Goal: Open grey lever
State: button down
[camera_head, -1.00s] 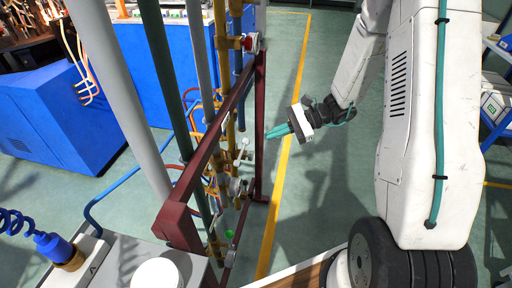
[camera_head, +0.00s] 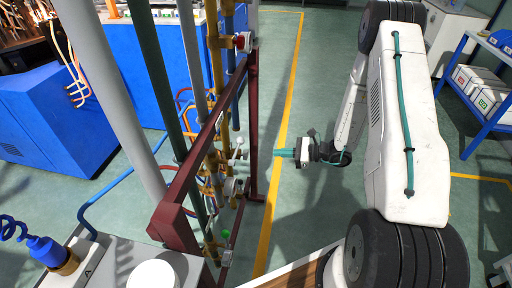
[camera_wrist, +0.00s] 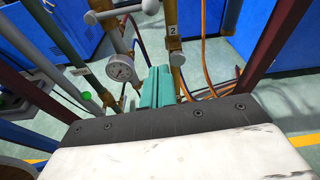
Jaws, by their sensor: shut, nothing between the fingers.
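My gripper (camera_head: 281,153) has teal fingers and is shut and empty. In the head view it points left at the pipe rack, with a visible gap to the pipes. In the wrist view its fingers (camera_wrist: 156,87) point forward between a round pressure gauge and a pipe tagged 2. Small pale handles (camera_head: 238,153) show on the rack in the head view; I cannot tell which one is the grey lever.
A dark red frame (camera_head: 188,190) stands around the pipes, with one upright near my gripper. The pressure gauge (camera_wrist: 120,68) is left of the fingers. A green knob (camera_head: 226,233) sits low on the rack. Blue cabinets (camera_head: 60,118) stand behind.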

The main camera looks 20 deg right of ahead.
aim_at(236, 151)
jog(key=w+a+r, duration=0.1)
jog(key=w+a, duration=0.5)
jog(key=a, duration=0.3)
jog(key=shift+a+r, duration=0.2)
jog(key=shift+a, duration=0.1)
jog(key=shift+w+d+r, duration=0.1)
jog(key=shift+w, duration=0.05)
